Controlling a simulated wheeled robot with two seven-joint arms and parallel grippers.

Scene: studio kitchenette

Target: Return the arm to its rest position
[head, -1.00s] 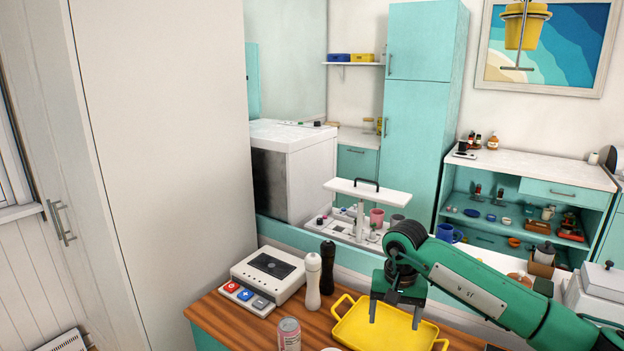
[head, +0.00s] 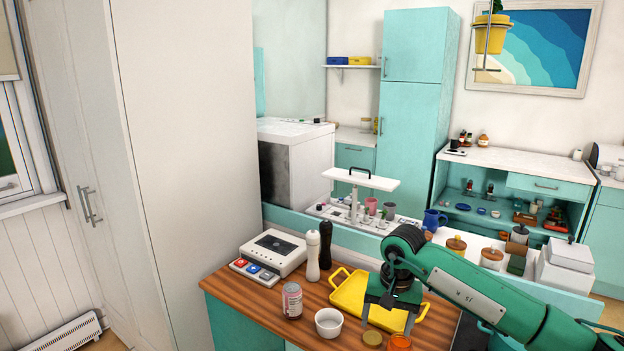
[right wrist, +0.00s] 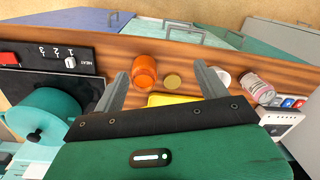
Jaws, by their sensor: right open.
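My right arm is green and comes in from the right in the head view. Its gripper (head: 388,322) points down, open, over the front part of the yellow tray (head: 347,299). In the right wrist view my right gripper (right wrist: 160,85) has its two grey fingers wide apart with nothing held between them. An orange jar (right wrist: 145,72) and a small round tan lid (right wrist: 173,81) show beyond the fingers on the wooden counter. My left gripper is in neither view.
A teal pot (right wrist: 45,118) shows in the wrist view. A tall cabinet (head: 190,150) stands left.

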